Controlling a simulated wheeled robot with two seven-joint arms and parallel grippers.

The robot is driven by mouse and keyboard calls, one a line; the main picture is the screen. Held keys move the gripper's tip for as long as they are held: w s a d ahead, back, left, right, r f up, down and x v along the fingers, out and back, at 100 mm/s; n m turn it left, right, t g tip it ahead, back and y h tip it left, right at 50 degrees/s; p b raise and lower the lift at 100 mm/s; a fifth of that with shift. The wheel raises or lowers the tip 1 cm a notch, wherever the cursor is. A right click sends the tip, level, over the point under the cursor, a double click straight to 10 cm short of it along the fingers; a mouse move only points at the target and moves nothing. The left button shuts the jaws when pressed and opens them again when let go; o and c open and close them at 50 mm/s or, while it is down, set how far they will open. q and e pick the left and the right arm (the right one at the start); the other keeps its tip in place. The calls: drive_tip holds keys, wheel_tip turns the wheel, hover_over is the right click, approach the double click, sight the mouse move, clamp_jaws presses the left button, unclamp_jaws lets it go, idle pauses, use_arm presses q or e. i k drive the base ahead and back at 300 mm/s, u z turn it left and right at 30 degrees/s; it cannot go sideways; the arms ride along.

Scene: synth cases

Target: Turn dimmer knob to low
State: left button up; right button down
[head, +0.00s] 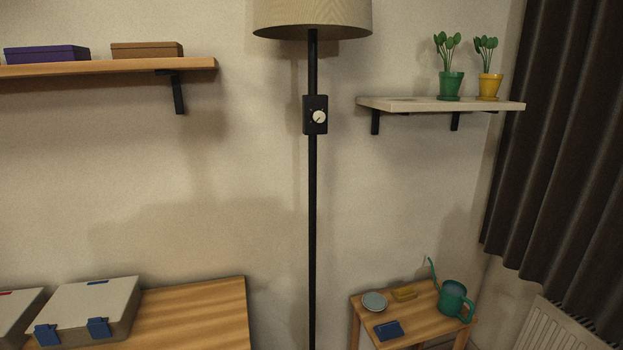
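The dimmer knob (319,117) is a small pale round dial with a dark pointer mark. It sits on a black control box (308,127) fixed to the black pole (312,220) of a floor lamp. Small marks lie around the dial, too small to read. The pointer seems to slant toward the lower left, but the detail is fine. The lamp's beige shade (312,18) is cut off by the top edge. Neither of my grippers shows in the head view, and nothing touches the knob.
A wall shelf (110,67) with boxes is at upper left; another shelf (400,103) with two potted plants is right of the lamp. A wooden table (195,312) with cases is lower left. A small table (428,312) holds a watering can (452,299). Space before the knob looks clear.

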sight(318, 116)
drive_tip(key=z, duration=2.55)
drive_tip(key=i, duration=1.5)
drive_tip(key=u, duration=3.15)
